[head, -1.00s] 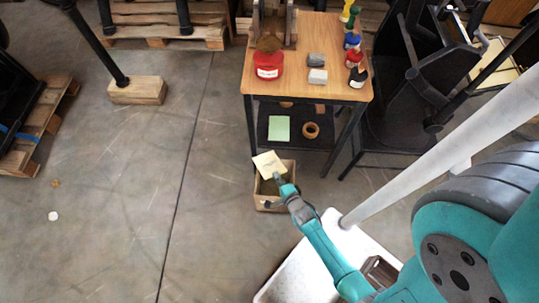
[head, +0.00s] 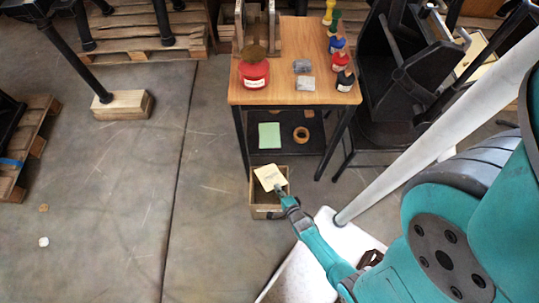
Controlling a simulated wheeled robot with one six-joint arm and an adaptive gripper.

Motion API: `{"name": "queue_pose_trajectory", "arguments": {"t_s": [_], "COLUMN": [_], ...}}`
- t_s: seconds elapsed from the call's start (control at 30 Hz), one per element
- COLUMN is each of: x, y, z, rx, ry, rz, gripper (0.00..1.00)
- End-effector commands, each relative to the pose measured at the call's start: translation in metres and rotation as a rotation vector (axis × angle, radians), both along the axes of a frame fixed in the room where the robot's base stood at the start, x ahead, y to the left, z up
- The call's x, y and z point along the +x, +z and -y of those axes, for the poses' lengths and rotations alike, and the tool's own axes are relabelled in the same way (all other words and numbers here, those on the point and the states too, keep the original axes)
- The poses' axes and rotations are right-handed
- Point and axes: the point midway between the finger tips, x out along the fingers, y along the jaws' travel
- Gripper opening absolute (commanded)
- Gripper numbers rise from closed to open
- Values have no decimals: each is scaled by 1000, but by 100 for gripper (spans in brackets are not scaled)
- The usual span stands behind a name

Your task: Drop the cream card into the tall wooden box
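The cream card (head: 269,177) is held flat-side up at the tip of my gripper (head: 280,188). The fingers are small in this view, but they look shut on the card's near edge. The tall wooden box (head: 265,213) stands on the floor in front of the small table. The card and gripper are over the box's opening in the picture and hide part of its inside. How far the card is above or inside the rim is hard to tell.
The wooden table (head: 292,92) behind the box carries a red tub (head: 254,73), grey blocks and several coloured bottles. Its lower shelf holds a green card (head: 269,135) and a tape roll (head: 302,134). A black chair (head: 395,80) stands right.

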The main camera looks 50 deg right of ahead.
Motion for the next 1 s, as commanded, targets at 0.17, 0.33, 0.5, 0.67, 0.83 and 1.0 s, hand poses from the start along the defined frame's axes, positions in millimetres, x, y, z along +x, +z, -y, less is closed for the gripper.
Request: {"name": "queue_pose_trajectory", "arguments": {"t_s": [0.17,0.33,0.5,0.67,0.83,1.0], "x": [0,0,0,0,-3,-17], "y": [-2,-2,-2,-2,-1,4], "z": [0,0,0,0,-1,-8], "rx": [0,0,0,0,0,0], "ry": [0,0,0,0,0,-2], "rz": [1,1,1,1,0,-1], "gripper": [0,4,35,35,35,35]}}
